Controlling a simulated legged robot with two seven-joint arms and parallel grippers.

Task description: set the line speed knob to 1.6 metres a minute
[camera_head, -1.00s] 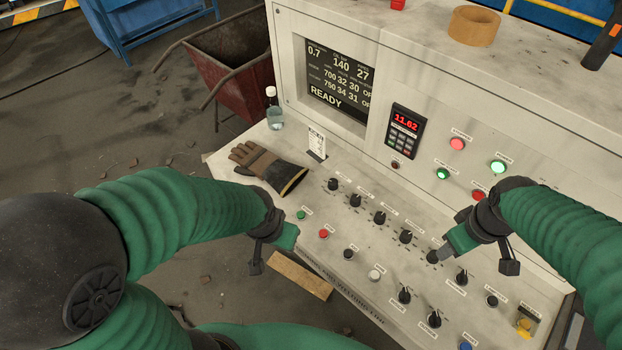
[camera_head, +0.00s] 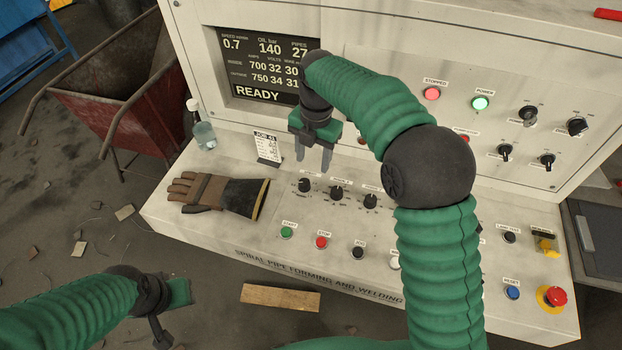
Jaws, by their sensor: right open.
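A row of black knobs is on the sloping desk. The leftmost knob (camera_head: 305,185) is black with a pointer; its small label is too small to read. My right gripper (camera_head: 313,162) is open, fingers pointing down, just above and slightly behind that knob, with nothing between them. The fingers appear apart from the knob. The display (camera_head: 266,67) shows speed 0.7 m/min, oil 140 bar, pipes 27 and READY. My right forearm hides the desk's middle-right. My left gripper (camera_head: 180,292) is at lower left, off the desk; its jaw state is unclear.
A job card (camera_head: 268,147) stands behind a work glove (camera_head: 215,193), with a bottle (camera_head: 202,128) at the left. Green START (camera_head: 287,232) and red STOP (camera_head: 321,242) buttons are in front of the knobs. An emergency stop (camera_head: 556,297) is at far right.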

